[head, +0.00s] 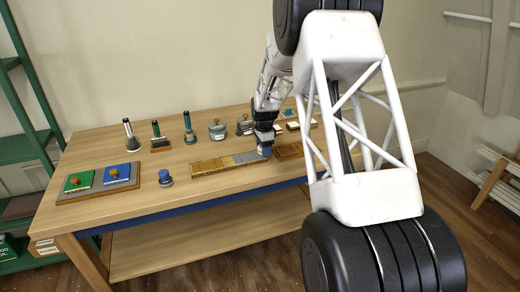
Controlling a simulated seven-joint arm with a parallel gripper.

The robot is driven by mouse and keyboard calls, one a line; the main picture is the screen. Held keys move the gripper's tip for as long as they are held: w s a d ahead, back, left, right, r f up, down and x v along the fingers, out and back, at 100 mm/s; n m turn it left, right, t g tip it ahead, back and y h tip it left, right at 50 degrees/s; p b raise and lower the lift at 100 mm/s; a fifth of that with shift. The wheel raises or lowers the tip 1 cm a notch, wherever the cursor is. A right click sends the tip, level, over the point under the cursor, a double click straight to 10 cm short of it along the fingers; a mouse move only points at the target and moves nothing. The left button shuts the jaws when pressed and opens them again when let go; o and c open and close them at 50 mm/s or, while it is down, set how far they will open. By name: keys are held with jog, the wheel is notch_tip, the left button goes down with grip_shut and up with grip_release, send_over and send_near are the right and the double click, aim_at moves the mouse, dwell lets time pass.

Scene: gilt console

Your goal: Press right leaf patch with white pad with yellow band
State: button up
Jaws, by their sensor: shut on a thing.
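My gripper (264,142) points down over the right end of a long strip of tan, gold and grey patches (223,163) on the table. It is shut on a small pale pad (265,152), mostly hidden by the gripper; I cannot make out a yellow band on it. The pad is low at the strip's right end; I cannot tell whether it touches. Which patch is the right leaf patch is too small to tell, and the gripper covers part of that end.
A board with green and blue pads (98,181) and a blue-grey knob (165,178) stand at left. Several handled tools (188,127) and a lidded jar (217,129) line the back. A brown tray (289,150) and white pads (293,125) lie at right. The front strip of table is clear.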

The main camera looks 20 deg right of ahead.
aim_at(255, 155)
jog(key=shift+a+r, duration=0.1)
jog(key=shift+a, duration=0.5)
jog(key=shift+a+f, duration=0.2)
jog(key=shift+a, duration=1.15)
notch_tip(255, 155, up, 8)
jog(key=shift+a, duration=0.1)
